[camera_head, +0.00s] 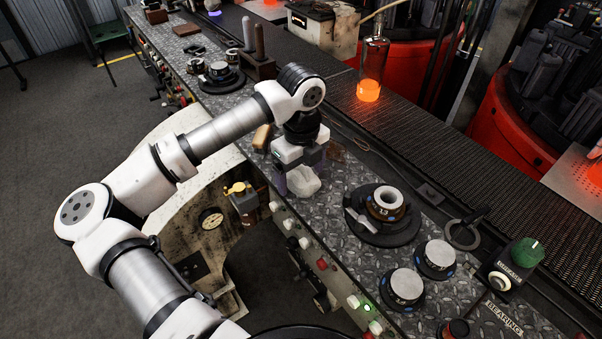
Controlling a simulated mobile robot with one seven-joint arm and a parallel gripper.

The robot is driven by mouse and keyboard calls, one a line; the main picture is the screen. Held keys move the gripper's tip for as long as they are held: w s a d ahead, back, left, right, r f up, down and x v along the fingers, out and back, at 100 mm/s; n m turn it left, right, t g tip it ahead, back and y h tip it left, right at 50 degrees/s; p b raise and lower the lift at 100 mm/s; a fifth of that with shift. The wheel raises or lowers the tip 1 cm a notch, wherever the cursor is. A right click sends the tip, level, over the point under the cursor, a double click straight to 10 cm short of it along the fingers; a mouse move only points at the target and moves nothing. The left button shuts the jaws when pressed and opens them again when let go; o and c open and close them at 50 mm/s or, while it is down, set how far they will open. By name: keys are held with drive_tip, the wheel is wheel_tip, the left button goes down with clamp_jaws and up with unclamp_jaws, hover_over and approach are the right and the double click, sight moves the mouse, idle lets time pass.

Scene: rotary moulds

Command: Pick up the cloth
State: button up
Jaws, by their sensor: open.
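A pale, crumpled cloth (303,182) lies on the diamond-plate bench top, near its front edge, in the middle of the head view. My gripper (297,172) is right above the cloth and points down. Its jaws are open, with a finger showing at the left side of the cloth. The gripper body hides the back of the cloth. I cannot tell whether the fingers touch it.
A black round holder with a ring marked 13 (385,203) stands right of the cloth. A brown wooden block (262,137) is close on the left. A conveyor (430,140) carries a glowing bottle (370,70) behind. Buttons (291,224) line the front edge.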

sight(302, 170)
drive_tip(key=shift+f, duration=0.2)
drive_tip(key=c, duration=1.1)
wheel_tip(302, 170, up, 20)
drive_tip(key=b, duration=0.3)
drive_tip(key=shift+r+b, duration=0.1)
drive_tip(key=shift+b, duration=0.2)
drive_tip(key=o, duration=0.4)
drive_tip(key=shift+c, duration=1.3)
drive_tip(key=shift+w, duration=0.1)
